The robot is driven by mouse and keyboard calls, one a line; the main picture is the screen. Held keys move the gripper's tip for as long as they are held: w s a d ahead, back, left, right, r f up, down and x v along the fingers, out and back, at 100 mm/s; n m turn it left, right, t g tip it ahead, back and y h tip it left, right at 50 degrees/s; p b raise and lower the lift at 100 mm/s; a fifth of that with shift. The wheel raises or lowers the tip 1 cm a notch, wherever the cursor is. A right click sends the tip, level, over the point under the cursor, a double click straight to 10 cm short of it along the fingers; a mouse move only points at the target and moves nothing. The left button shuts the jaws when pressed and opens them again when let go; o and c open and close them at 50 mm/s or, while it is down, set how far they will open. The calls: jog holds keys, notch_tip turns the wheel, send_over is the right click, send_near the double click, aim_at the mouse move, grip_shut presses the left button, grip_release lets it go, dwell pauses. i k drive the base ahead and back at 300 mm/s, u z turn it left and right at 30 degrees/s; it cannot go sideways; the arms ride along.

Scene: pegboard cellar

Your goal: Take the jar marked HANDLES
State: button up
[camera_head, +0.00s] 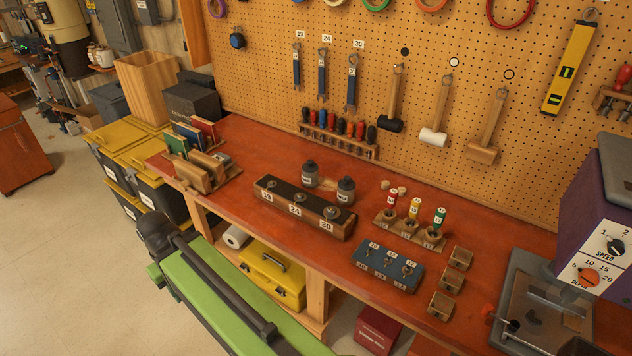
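Two dark grey jars stand on the red-brown workbench (262,150), behind a dark block marked 19, 24 and 30. The left jar (309,175) is slightly farther back than the right jar (346,191). Each has a pale label on its front, too small to read, so I cannot tell which one is marked HANDLES. A light wooden piece (328,184) lies between them. My gripper is not in view.
The numbered block (285,212) sits in front of the jars. Red, yellow and green bottles (415,207) and a blue box (388,264) stand to the right. Books (190,140) stand left. A purple machine (590,200) is at far right. Bench left of the jars is clear.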

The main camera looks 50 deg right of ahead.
aim_at(310, 180)
jog(key=z, duration=0.05)
jog(key=i, duration=0.95)
jog(key=u, duration=0.05)
